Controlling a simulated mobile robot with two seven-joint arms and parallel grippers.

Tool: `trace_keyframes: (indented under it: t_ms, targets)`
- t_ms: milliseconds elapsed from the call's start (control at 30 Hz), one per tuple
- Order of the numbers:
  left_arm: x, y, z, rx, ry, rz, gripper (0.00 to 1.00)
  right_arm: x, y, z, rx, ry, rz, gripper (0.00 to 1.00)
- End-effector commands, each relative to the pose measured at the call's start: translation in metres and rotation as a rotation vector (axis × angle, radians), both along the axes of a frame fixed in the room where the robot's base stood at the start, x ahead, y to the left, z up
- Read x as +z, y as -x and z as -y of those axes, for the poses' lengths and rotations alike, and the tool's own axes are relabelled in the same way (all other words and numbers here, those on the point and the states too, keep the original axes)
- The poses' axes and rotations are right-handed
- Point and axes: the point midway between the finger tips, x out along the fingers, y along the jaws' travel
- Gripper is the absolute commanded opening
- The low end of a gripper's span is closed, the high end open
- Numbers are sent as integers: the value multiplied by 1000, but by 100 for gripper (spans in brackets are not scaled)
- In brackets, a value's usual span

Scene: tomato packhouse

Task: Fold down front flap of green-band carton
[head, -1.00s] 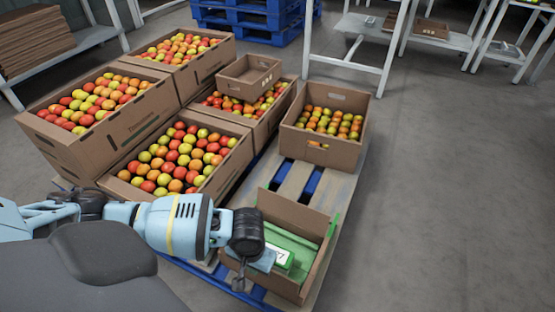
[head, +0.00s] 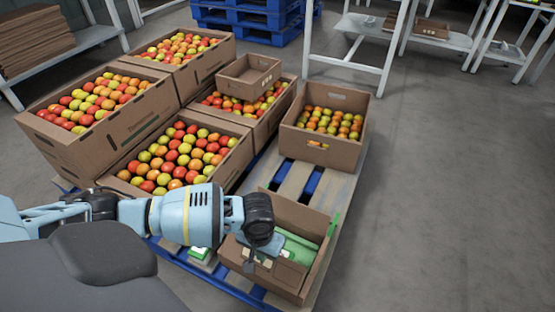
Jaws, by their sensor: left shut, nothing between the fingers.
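The green-band carton (head: 317,262) stands open and empty of tomatoes at the near right end of the pallet. Green shows along its right edge and inside it. My left gripper (head: 250,265) is shut and empty, pointing down over the carton's near left part. A brown panel lies beside the fingers inside the carton's outline; my gripper covers part of it, so I cannot tell whether they touch. My left arm hides the carton's left side. My right gripper is not in view.
Several cartons full of tomatoes, such as the near one (head: 228,178), fill the pallet's left and back. A small empty tray (head: 250,78) sits on one. Bare pallet slats (head: 298,182) lie behind the green-band carton. The floor to the right is clear.

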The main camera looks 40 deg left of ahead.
Motion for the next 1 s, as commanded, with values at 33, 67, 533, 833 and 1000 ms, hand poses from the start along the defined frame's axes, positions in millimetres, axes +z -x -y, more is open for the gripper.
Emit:
trace_keyframes:
  t_ms: [33, 67, 533, 833, 1000]
  targets:
    - [0, -2, 0, 0, 1, 0, 0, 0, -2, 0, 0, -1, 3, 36]
    - [0, -2, 0, 0, 1, 0, 0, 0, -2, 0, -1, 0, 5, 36]
    - [-6, -10, -1, 2, 1, 0, 0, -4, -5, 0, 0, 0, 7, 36]
    - [-13, -19, -3, 1, 1, 0, 0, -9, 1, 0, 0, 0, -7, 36]
    - [-18, -25, -4, 0, 1, 0, 0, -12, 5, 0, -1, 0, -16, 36]
